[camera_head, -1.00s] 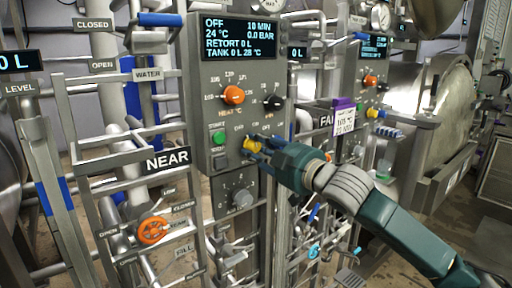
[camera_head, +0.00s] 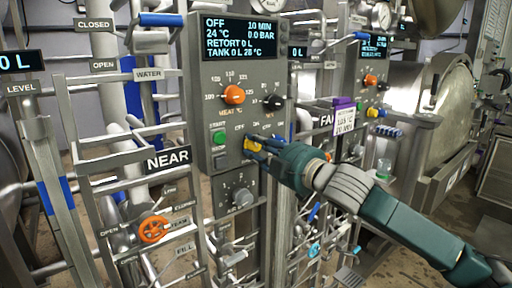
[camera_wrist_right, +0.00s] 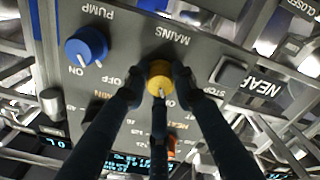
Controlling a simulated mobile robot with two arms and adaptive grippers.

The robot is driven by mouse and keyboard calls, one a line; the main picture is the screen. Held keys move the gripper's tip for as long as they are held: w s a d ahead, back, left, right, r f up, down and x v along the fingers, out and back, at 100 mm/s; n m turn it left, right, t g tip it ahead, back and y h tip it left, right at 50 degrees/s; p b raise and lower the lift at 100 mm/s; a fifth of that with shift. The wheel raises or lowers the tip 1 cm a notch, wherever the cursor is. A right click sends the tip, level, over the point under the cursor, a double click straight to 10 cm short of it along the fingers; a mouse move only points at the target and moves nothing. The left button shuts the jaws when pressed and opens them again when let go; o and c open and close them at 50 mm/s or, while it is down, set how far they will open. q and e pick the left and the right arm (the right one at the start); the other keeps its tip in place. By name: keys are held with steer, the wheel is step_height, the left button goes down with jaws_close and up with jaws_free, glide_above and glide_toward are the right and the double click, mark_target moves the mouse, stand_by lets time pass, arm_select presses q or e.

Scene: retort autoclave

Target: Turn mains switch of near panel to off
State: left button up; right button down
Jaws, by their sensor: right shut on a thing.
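The near panel (camera_head: 205,100) is a grey box with a lit display reading OFF, 24 °C and 0.0 BAR. Its yellow mains switch (camera_head: 248,145) is low on the panel, right of the green start button. My right gripper (camera_head: 256,148) is at the switch. In the right wrist view the yellow knob (camera_wrist_right: 160,76) sits under an upside-down MAINS label, and my right gripper (camera_wrist_right: 157,82) is shut on it, one finger on each side. A pale mark on the knob faces the ON/OFF lettering, partly hidden by the fingers. My left gripper is out of view.
The blue pump knob (camera_wrist_right: 86,46) is beside the mains switch. Orange (camera_head: 233,94) and black (camera_head: 273,102) knobs sit above, and a grey dial (camera_head: 240,197) below. Pipes and the NEAR sign (camera_head: 167,159) are at left; the far panel (camera_head: 368,75) is at right.

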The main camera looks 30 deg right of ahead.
steer(key=c, duration=1.7)
jaws_free()
steer(key=shift+f, duration=0.5)
steer(key=shift+o, duration=1.3)
steer(key=shift+d, duration=0.15)
steer(key=shift+w+d+r, duration=0.1)
steer(key=shift+s+r, duration=0.1)
steer(key=shift+s, duration=0.2)
steer(key=s+d, duration=0.1)
steer(key=s, duration=1)
steer(key=shift+s, duration=0.2)
